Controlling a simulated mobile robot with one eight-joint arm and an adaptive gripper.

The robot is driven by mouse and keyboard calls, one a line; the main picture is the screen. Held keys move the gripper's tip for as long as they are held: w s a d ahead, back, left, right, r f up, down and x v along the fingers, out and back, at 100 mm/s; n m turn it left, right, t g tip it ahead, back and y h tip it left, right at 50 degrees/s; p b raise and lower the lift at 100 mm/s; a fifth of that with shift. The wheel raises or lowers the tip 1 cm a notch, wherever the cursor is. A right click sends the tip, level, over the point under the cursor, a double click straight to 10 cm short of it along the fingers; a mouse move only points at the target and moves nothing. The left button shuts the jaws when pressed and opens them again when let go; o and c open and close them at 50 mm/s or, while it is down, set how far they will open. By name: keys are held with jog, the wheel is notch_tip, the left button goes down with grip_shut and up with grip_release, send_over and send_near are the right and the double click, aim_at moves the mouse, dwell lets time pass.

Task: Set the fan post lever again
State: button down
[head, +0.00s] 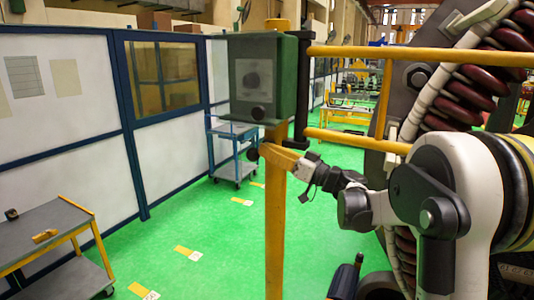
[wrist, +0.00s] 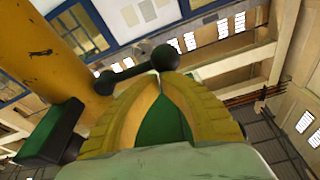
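The fan post (head: 276,215) is a yellow upright pole with a dark green box on it. A lever with a black ball end (head: 253,154) shows just left of the post in the head view. In the wrist view the lever's black ball (wrist: 165,58) and short arm (wrist: 130,72) reach out from a hub beside the yellow post (wrist: 60,50). My gripper (head: 263,150) crosses in front of the post, its yellow fingers (wrist: 160,80) brought together at the tips. The ball is right at the tips, not visibly between them. I cannot tell whether they touch.
The green box (head: 262,75) with a black knob sits above my gripper. Yellow rails (head: 400,57) run right from the post, near my arm. A grey cart (head: 50,240) stands front left and a blue cart (head: 232,150) behind. Green floor lies open between.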

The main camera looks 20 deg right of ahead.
notch_tip(320, 180, down, 3)
jog(key=n+b, duration=0.3)
jog(key=shift+a+r+g+y, duration=0.1)
jog(key=shift+g+y, duration=0.3)
jog(key=shift+f, duration=0.2)
dwell(0.3)
